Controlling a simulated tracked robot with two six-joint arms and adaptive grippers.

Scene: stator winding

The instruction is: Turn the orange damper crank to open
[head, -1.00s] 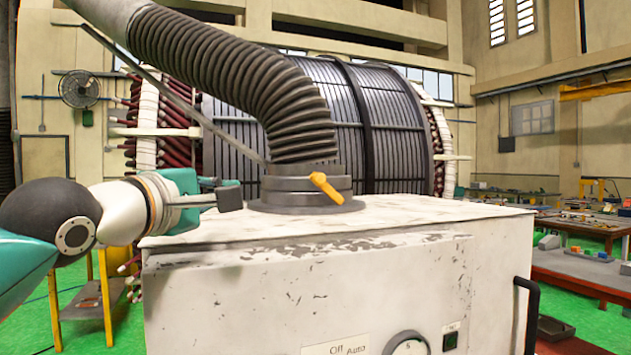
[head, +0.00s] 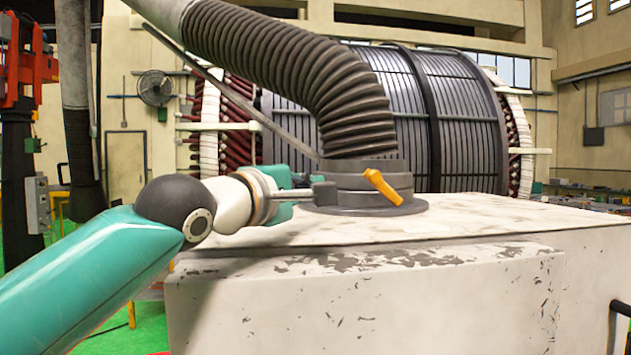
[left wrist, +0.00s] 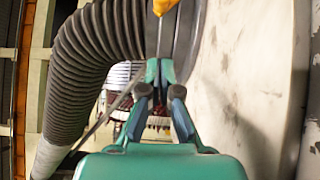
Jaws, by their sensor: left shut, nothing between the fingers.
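The orange damper crank (head: 383,187) sits on the front of the dark round collar (head: 340,180) at the foot of the ribbed hose, slanting down to the right. In the left wrist view, part of the crank (left wrist: 164,6) shows at the top edge. My left gripper (head: 330,192) is shut and empty. It reaches in from the left, above the cabinet top, at about the collar's height and left of the crank, with a gap to it. The gripper's fingers (left wrist: 160,75) also show in the left wrist view, pointing toward the collar and crank. My right gripper is not in view.
The collar stands on a worn white cabinet (head: 400,290). The thick ribbed hose (head: 300,70) rises from it and bends over to the upper left, above my left arm. A large stator (head: 440,110) stands behind. The cabinet top right of the collar is clear.

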